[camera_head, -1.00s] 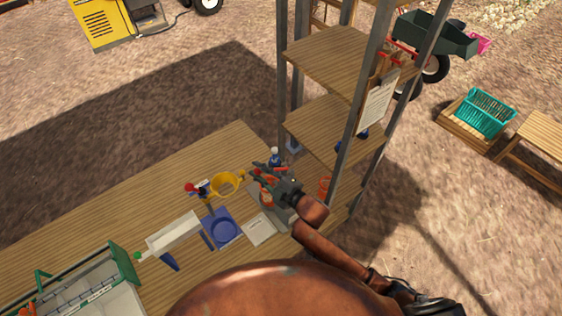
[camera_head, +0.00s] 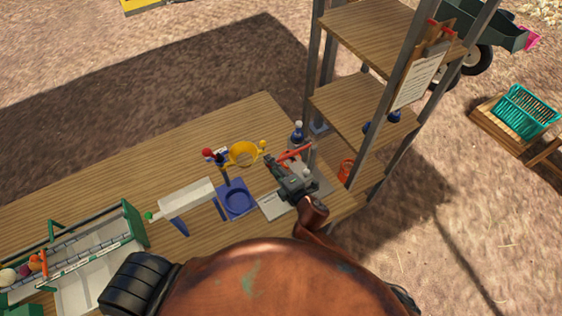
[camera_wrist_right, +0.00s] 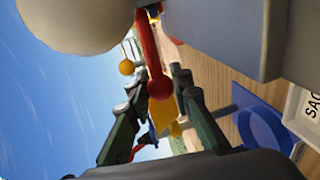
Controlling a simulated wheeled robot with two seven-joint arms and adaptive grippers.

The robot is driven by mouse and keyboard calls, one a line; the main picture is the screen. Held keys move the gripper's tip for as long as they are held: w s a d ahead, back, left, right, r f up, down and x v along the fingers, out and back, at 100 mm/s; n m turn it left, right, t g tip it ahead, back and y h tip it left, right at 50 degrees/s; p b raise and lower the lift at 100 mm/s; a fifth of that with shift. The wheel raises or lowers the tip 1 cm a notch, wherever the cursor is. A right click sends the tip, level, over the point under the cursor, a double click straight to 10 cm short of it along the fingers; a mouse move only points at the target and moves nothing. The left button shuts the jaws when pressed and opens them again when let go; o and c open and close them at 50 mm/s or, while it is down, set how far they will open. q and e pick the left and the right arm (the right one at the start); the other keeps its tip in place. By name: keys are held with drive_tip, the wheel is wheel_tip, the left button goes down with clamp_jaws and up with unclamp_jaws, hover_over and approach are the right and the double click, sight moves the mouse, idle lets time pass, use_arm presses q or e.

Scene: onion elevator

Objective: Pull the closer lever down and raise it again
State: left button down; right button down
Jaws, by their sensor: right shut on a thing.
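The fingers and wrist partly hide the lever's mount. I cannot clearly make out a second lever. My left gripper is not in view.
A blue round tray (camera_head: 238,199), a yellow ring (camera_head: 243,153) and a white chute (camera_head: 187,197) stand left of the gripper. A wooden shelf tower (camera_head: 362,100) with metal posts rises close on the right.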

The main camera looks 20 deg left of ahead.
idle(0.4)
drive_tip(key=c, duration=1.7)
unclamp_jaws()
drive_tip(key=v, duration=1.2)
drive_tip(key=shift+w, duration=0.1)
